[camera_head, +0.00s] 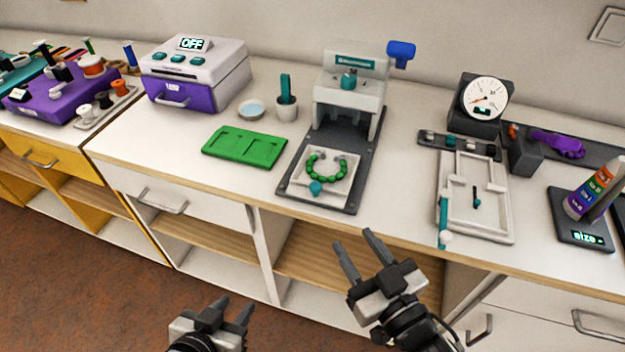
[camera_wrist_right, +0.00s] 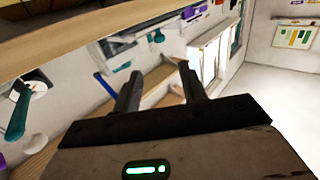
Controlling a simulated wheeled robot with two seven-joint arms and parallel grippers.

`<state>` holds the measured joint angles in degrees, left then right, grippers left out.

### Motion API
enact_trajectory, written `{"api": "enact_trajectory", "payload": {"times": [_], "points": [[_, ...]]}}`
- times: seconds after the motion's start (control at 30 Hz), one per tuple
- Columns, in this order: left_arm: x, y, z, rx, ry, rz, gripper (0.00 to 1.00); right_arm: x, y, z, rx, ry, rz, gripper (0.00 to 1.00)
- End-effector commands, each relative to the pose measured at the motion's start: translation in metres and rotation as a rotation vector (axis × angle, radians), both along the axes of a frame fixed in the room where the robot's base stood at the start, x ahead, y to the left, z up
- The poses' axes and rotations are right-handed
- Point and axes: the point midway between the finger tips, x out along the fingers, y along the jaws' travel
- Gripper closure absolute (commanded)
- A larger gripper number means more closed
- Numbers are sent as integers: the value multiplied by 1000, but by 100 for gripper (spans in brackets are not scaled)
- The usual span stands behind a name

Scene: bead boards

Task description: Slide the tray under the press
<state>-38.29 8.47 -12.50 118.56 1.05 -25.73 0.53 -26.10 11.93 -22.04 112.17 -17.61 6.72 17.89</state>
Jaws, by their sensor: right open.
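The press (camera_head: 350,88) is a grey and white machine with a blue lever knob (camera_head: 401,52), standing on a dark base plate. A white square tray (camera_head: 299,186) lies on the front of that base, in front of the press head. A ring of green beads with a larger teal bead lies in the tray. My right gripper (camera_head: 359,258) is open and empty, in front of the counter edge, below and right of the tray. My left gripper (camera_head: 234,309) is at the bottom, apart from everything, its fingers spread and empty. The right wrist view shows the open right fingers (camera_wrist_right: 160,88).
A green board (camera_head: 245,146) and a small cup (camera_head: 287,108) stand left of the press. A white frame board (camera_head: 474,195) with a teal handle, a dial gauge (camera_head: 484,98) and a scale (camera_head: 583,232) stand to the right. The counter's front edge separates both grippers from the press.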

Motion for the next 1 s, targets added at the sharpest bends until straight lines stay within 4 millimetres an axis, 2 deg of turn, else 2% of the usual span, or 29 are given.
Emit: {"api": "enact_trajectory", "payload": {"times": [0.6,0.8,1.0], "points": [[-1,2,-1,12,6,-5,64,109,56,1,2,-1,2,58],[0,2,-1,11,4,-5,64,131,67,0,0,0,1,58],[1,1,1,8,1,-3,64,137,71,0,0,1,1,58]]}}
